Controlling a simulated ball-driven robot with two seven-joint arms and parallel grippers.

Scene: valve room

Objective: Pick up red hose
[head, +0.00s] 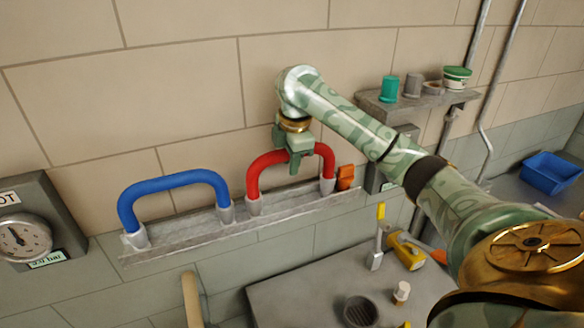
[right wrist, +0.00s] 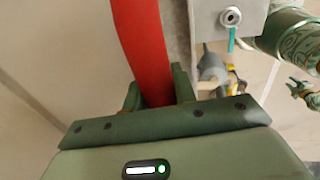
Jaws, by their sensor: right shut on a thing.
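The red hose (head: 263,164) is an arch with grey end fittings, standing on a grey wall ledge (head: 190,236). My right gripper (head: 295,160) is over the top of the arch, shut on the red hose. In the right wrist view the hose (right wrist: 143,45) runs down between the two fingers of my right gripper (right wrist: 160,95). Both hose ends appear to be at the ledge.
A blue hose arch (head: 175,183) stands left of the red one. A gauge (head: 22,238) is at the far left. An orange object (head: 346,176) is right of the hose. A shelf (head: 420,104) holds several containers. A table (head: 300,290) with tools lies below; a blue bin (head: 550,172) is at right.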

